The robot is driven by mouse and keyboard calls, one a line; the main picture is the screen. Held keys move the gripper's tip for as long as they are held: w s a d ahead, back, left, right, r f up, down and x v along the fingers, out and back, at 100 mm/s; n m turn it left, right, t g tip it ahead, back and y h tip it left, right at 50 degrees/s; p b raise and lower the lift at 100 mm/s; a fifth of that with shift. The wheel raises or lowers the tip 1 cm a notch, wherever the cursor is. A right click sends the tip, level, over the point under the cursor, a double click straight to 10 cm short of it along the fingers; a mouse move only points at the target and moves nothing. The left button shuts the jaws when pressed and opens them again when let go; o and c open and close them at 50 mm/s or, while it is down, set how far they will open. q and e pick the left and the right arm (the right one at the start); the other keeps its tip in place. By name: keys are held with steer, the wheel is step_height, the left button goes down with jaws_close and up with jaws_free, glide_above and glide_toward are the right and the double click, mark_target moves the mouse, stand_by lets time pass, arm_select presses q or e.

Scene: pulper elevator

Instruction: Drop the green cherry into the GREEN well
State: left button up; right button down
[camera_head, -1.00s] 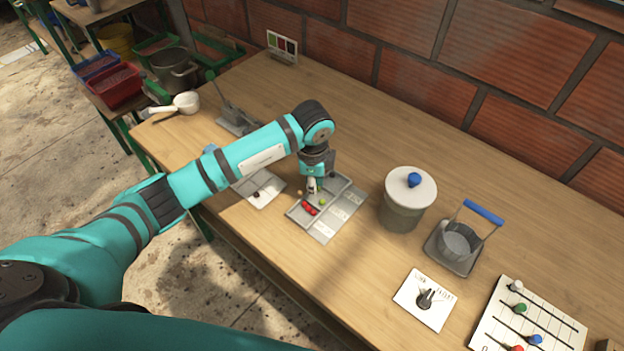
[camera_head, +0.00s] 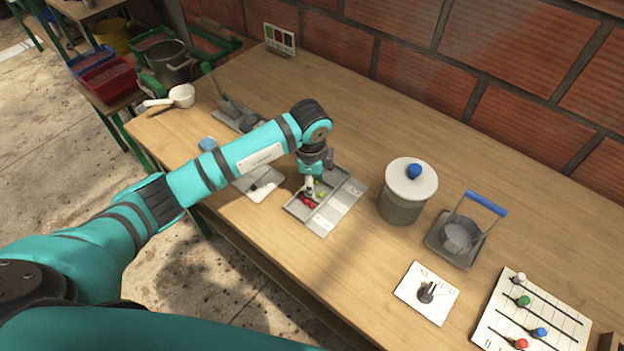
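A grey tray (camera_head: 291,211) with compartments stands on the table, with a pale labelled strip (camera_head: 337,207) along its right side; the lettering is too small to read. Red cherries (camera_head: 308,204) lie in its front compartment. A small green-yellow cherry (camera_head: 321,194) shows just right of my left gripper (camera_head: 309,192). The gripper points down over the tray, its fingertips low among the compartments. The fingers are too small to tell whether they are open or hold anything. The gripper and wrist hide part of the tray's back. My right gripper is not in view.
A pale card (camera_head: 268,190) with a dark bean-like item lies left of the tray. A lidded pot (camera_head: 402,205), a blue-handled container (camera_head: 462,235), a dial card (camera_head: 427,292) and a slider board (camera_head: 530,320) stand to the right.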

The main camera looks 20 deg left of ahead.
arm_select(q)
step_height(320, 180, up, 12)
steer(key=s, duration=0.1)
steer(key=shift+d+f, duration=0.1)
steer(key=shift+d, duration=0.05)
stand_by(0.5)
